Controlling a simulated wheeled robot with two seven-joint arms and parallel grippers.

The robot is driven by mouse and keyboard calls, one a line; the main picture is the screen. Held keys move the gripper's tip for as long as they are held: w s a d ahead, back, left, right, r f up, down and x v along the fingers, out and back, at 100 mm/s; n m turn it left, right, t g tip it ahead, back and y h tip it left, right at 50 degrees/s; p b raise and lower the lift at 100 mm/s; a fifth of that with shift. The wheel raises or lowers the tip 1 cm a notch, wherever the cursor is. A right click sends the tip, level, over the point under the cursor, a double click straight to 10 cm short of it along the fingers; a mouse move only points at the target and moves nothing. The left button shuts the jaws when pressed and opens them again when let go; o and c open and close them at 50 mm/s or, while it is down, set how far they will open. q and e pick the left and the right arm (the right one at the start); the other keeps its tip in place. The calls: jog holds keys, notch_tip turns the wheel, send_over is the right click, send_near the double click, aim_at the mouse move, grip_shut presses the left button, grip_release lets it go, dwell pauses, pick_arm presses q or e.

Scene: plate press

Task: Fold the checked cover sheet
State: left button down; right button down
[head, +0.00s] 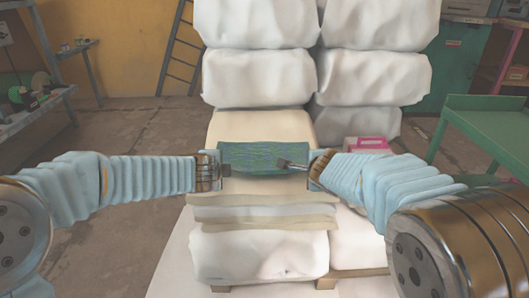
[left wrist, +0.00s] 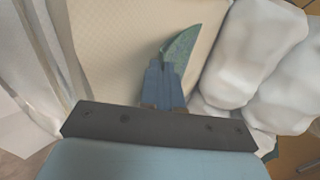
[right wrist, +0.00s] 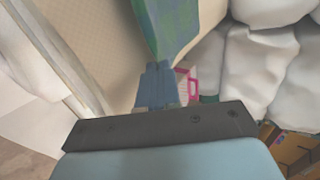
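The checked cover sheet (head: 262,153) is green and blue and stretches between my two grippers, above a cream padded surface in the middle of the head view. My left gripper (head: 224,170) is shut on its left end; the sheet also shows beyond the fingers in the left wrist view (left wrist: 182,46). My right gripper (head: 284,163) is shut on its right end, its fingertips overlapping the sheet's front side; the sheet also shows in the right wrist view (right wrist: 172,25). I cannot tell whether the sheet's underside touches the surface below.
Large white sacks (head: 258,78) are piled behind the sheet, and more (head: 260,256) lie below in front on a wooden pallet (head: 326,281). Layered cream pads (head: 262,212) lie in front. A pink crate (head: 370,143) is behind my right gripper. A green table (head: 487,128) stands at the right.

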pick_arm(q)
jog(key=c, duration=1.8)
grip_release()
pick_arm(e)
jog(key=c, duration=1.8)
grip_release()
pick_arm(q)
jog(key=o, duration=0.8)
pick_arm(e)
jog(key=o, duration=0.8)
pick_arm(q)
jog(key=shift+s+r, duration=0.1)
jog(key=shift+r, duration=0.3)
pick_arm(e)
jog(key=shift+s+r, duration=0.1)
jog(key=shift+r, duration=0.3)
pick_arm(q)
jog(key=s+r, duration=0.5)
jog(key=r, duration=0.3)
jog(key=shift+s, duration=0.4)
pick_arm(e)
jog(key=s+r, duration=0.5)
jog(key=r, duration=0.3)
jog(key=shift+s, duration=0.4)
pick_arm(q)
jog(key=shift+r, duration=0.1)
pick_arm(e)
jog(key=shift+r, duration=0.1)
